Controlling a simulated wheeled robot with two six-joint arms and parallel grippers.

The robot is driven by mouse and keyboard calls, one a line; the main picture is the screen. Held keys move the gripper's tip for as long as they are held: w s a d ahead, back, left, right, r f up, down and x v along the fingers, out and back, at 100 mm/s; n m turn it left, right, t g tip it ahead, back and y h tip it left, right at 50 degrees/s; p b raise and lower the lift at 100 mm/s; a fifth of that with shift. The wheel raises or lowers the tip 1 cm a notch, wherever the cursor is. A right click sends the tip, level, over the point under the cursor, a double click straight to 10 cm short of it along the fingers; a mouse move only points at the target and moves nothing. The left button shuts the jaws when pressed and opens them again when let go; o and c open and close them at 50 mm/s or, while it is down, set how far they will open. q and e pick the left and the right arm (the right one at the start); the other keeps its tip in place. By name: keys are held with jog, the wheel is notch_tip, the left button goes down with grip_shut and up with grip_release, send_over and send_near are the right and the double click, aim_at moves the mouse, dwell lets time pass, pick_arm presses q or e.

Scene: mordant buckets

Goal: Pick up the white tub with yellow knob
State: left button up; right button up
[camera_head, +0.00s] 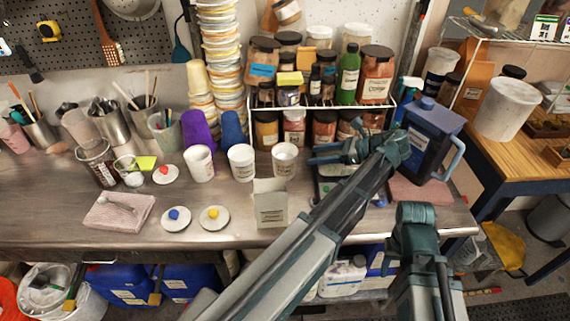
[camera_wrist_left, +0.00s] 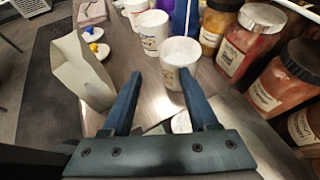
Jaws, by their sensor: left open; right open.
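A white round lid with a yellow knob (camera_head: 214,217) lies flat on the metal bench; no tub shows under it. Three white tubs stand behind it, apparently without lids: a left one (camera_head: 200,165), a middle one (camera_head: 242,163) and a right one (camera_head: 284,160). My left gripper (camera_head: 318,154) is to the right of the right tub. In the left wrist view its fingers (camera_wrist_left: 161,78) are open and empty, with the nearest tub (camera_wrist_left: 180,58) just beyond the tips. My right arm is folded at the lower right; its fingers do not show.
An open pale carton (camera_head: 271,204) stands at the bench's front edge, left of my left arm. Lids with a blue knob (camera_head: 175,217) and a red knob (camera_head: 165,174) lie nearby. A rack of jars (camera_head: 322,107) stands behind. A blue jug (camera_head: 432,140) is at right.

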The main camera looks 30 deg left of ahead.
pick_arm(q)
jog(key=b, duration=0.4)
send_near(275, 159)
jog(key=a+f, duration=0.1)
jog(key=a, duration=0.1)
jog(key=shift+s+a+f, duration=0.2)
jog(key=shift+s+f, duration=0.05)
jog(key=x, duration=0.1)
jog(key=b+x, duration=0.1)
jog(key=x, duration=0.1)
jog(key=b+x, duration=0.1)
jog(key=x, duration=0.1)
jog(key=shift+w+f, duration=0.2)
jog(key=shift+w, duration=0.1)
jog(key=shift+a, duration=0.1)
jog(key=shift+r, duration=0.1)
grip_shut()
dwell(0.6)
